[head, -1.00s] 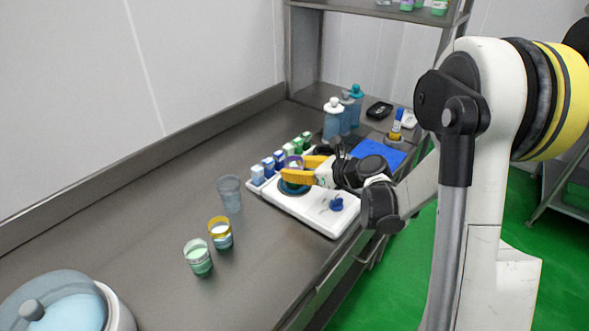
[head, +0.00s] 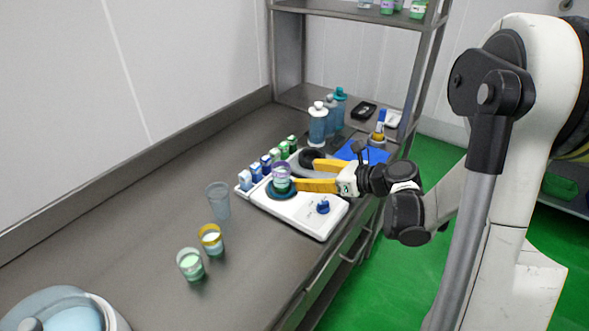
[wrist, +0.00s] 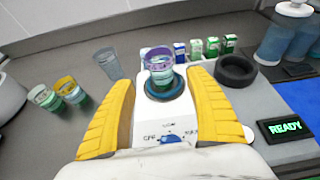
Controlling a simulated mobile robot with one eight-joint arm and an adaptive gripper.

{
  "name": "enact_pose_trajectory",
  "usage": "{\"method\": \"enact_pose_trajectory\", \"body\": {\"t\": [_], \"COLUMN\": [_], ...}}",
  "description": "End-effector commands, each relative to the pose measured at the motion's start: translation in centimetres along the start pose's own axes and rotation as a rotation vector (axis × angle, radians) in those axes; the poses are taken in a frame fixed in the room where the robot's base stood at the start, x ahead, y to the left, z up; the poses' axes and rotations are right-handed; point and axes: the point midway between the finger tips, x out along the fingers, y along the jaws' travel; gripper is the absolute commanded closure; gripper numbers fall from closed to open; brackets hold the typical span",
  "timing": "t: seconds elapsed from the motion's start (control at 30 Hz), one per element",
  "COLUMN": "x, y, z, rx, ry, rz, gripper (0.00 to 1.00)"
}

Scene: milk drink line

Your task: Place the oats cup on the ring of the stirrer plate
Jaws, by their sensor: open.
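A clear cup with a purple rim and green contents (head: 281,178), which I take as the oats cup, stands upright on the dark teal ring (head: 272,193) of the white stirrer plate (head: 322,227). In the wrist view the cup (wrist: 160,66) rests on the ring (wrist: 164,92), ahead of my fingertips. My gripper (head: 306,174) has two yellow fingers, spread open and empty. It is just right of the cup in the head view and appears clear of it. The label on the cup cannot be read.
A yellow-rimmed cup (head: 211,240), a pale green cup (head: 190,264) and an empty clear cup (head: 218,202) stand left of the plate. Several small cartons (head: 266,165) line its back edge. A black ring (wrist: 236,70) and bottles (head: 318,125) stand beyond.

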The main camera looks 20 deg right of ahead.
Motion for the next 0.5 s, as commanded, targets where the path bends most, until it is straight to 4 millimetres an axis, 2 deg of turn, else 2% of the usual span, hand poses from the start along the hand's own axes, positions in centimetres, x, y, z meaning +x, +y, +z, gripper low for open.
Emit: {"method": "enact_pose_trajectory", "body": {"t": [0.17, 0.27, 0.37, 0.5], "x": [-1.5, -1.6, -2.1, -4.0], "y": [0.3, 1.7, 4.2, 8.7], "z": [0.2, 0.7, 1.4, 2.0], "rx": [-0.025, -0.146, -0.399, -0.889], "ry": [0.010, 0.059, 0.156, 0.317], "rz": [0.001, 0.012, 0.042, 0.131], "gripper": [0.36, 0.36, 0.36, 0.36]}}
